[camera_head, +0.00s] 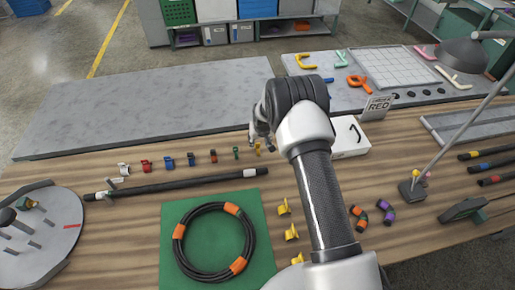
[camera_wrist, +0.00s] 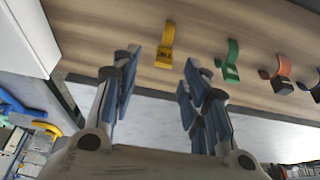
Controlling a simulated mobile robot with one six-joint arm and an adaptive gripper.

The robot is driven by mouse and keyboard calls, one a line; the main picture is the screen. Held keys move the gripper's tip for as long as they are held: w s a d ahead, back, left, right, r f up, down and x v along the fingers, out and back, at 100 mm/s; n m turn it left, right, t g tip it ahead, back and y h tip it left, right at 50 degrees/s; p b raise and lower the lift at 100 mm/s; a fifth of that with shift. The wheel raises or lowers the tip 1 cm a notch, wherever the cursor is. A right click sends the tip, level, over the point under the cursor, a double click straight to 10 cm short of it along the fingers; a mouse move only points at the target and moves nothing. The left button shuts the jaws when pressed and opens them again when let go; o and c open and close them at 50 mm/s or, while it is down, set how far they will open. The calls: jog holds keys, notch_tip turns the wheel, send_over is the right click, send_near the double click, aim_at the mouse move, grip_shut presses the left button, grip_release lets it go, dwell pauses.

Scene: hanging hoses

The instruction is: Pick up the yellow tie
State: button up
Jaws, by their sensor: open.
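The yellow tie (camera_wrist: 165,45) lies on the wooden table, with a dark-marked block at one end. In the wrist view it is just beyond and between the two fingertips of my gripper (camera_wrist: 160,75). The fingers are spread apart with nothing between them. In the head view the yellow tie (camera_head: 257,149) is at the right end of a row of coloured ties, partly hidden by my gripper (camera_head: 259,137). A green tie (camera_wrist: 231,60) lies beside it, with an orange tie (camera_wrist: 280,72) farther along.
A black hose (camera_head: 180,186) lies in front of the row. A white box (camera_head: 352,150) stands to the right, its side close to the tie. A green mat (camera_head: 170,262) bears a coiled hose (camera_head: 184,257). Several yellow clips (camera_head: 291,232) stand right of the mat. A grey slab (camera_head: 140,105) lies behind.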

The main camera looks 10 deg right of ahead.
aim_at(258, 144)
jog(key=b+x, duration=0.1)
jog(key=x, duration=0.4)
jog(key=shift+s+a+f, duration=0.1)
jog(key=shift+a+f, duration=0.1)
jog(key=c, duration=0.8)
